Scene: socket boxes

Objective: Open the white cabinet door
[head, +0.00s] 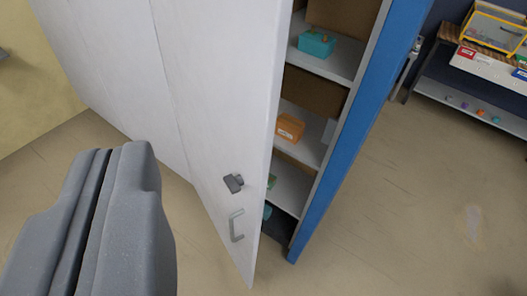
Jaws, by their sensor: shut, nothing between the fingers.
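The white cabinet door (217,97) stands partly open in the head view, with a gap between its right edge and the blue cabinet frame (363,105). A grey lock or knob (233,183) and a grey bar handle (236,226) sit low on the door near its free edge. My gripper (112,160) is at the lower left, shut and empty. It appears in front of the door and left of the handle in the picture. I cannot tell its exact distance from the door.
Shelves (325,62) inside the cabinet hold a teal box (316,43) and an orange box (290,127). A workbench (490,70) with a yellow-framed case (494,28) stands at the upper right. The floor (420,220) right of the cabinet is clear. A yellowish wall (35,60) is at left.

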